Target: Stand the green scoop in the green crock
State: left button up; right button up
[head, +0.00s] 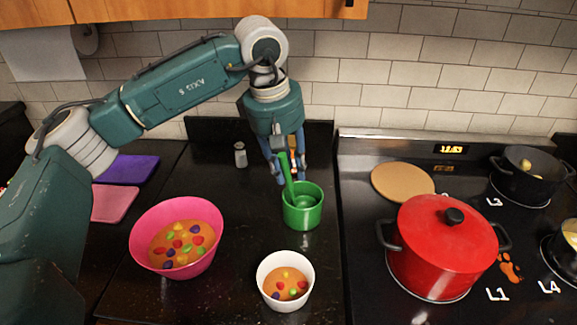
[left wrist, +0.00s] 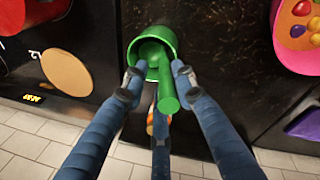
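The green crock (head: 303,217) stands on the black counter to the left of the stove. The green scoop (head: 286,170) is in the crock, its handle leaning out over the rim toward the back left. My left gripper (head: 279,178) is just above and behind the crock, pointing down. In the left wrist view, its fingers (left wrist: 157,80) are spread on either side of the scoop's handle (left wrist: 167,92), with gaps to it, near the crock's rim (left wrist: 131,50). The scoop's lower end is partly hidden inside the crock. My right gripper is not in view.
A pink bowl (head: 143,255) and a white bowl (head: 286,304) with colourful contents stand in front. A red pot (head: 432,265) and a round board (head: 402,182) are on the right. A small shaker (head: 240,155) stands behind left. The tiled wall is close behind.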

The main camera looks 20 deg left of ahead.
pick_arm(q)
jog(key=shift+r, duration=0.15)
jog(key=v, duration=1.1)
jog(key=shift+s+a+r, duration=0.1)
jog(key=shift+r, duration=0.25)
dwell(0.5)
